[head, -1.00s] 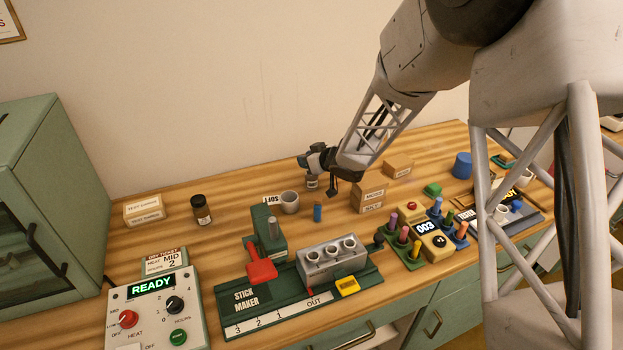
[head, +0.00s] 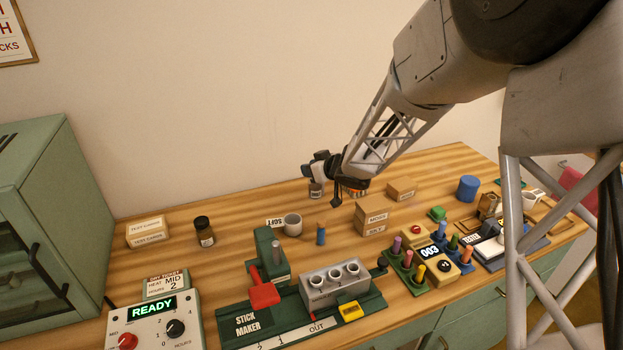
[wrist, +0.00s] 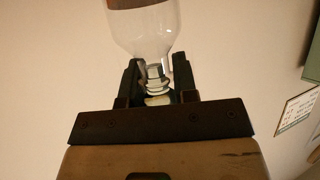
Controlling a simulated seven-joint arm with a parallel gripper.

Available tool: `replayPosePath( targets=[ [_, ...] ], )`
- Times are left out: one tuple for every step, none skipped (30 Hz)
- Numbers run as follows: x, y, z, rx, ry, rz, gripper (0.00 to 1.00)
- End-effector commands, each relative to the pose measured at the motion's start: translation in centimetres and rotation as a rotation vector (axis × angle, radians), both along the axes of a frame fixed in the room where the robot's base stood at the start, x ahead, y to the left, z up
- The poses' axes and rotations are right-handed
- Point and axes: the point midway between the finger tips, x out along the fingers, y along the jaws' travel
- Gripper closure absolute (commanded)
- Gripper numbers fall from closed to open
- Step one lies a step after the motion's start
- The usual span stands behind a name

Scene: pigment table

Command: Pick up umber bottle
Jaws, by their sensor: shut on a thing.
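The umber bottle is clear glass with a band of brown at its far end. In the wrist view the bottle (wrist: 143,32) fills the top middle, its narrow neck between my gripper's fingers (wrist: 158,85). In the head view my gripper (head: 320,172) is above the far side of the table, shut on the bottle's neck. The small labelled bottle (head: 316,190) hangs just below it. Its label is too small to read. The far end of the bottle is cut off in the wrist view.
An orange item (head: 357,193) is partly hidden under my arm.

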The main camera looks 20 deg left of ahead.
Motion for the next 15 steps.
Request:
replayPosePath(
  targets=[
    [0.0, 0.0, 0.9, 0.002, -0.001, -0.001, 1.0],
    [0.0, 0.0, 1.3, 0.002, -0.002, 0.0, 1.0],
    [0.0, 0.0, 1.9, 0.001, -0.001, 0.0, 1.0],
    [0.0, 0.0, 2.3, 0.002, -0.001, 0.0, 1.0],
    [0.0, 0.0, 2.7, 0.002, -0.002, 0.0, 1.0],
    [0.0, 0.0, 3.2, 0.002, -0.002, 0.0, 1.0],
    [0.0, 0.0, 3.6, 0.002, -0.002, 0.0, 1.0],
    [0.0, 0.0, 3.9, 0.002, -0.002, 0.0, 1.0],
    [0.0, 0.0, 4.2, 0.001, 0.0, 0.0, 1.0],
    [0.0, 0.0, 4.4, 0.001, 0.0, 0.0, 1.0],
    [0.0, 0.0, 4.6, 0.0, 0.0, 0.0, 1.0],
    [0.0, 0.0, 4.8, 0.0, 0.0, 0.0, 1.0],
    [0.0, 0.0, 4.9, 0.0, 0.0, 0.0, 1.0],
    [0.0, 0.0, 5.0, 0.0, 0.0, 0.0, 1.0],
    [0.0, 0.0, 5.0, 0.0, 0.0, 0.0, 1.0]
  ],
)
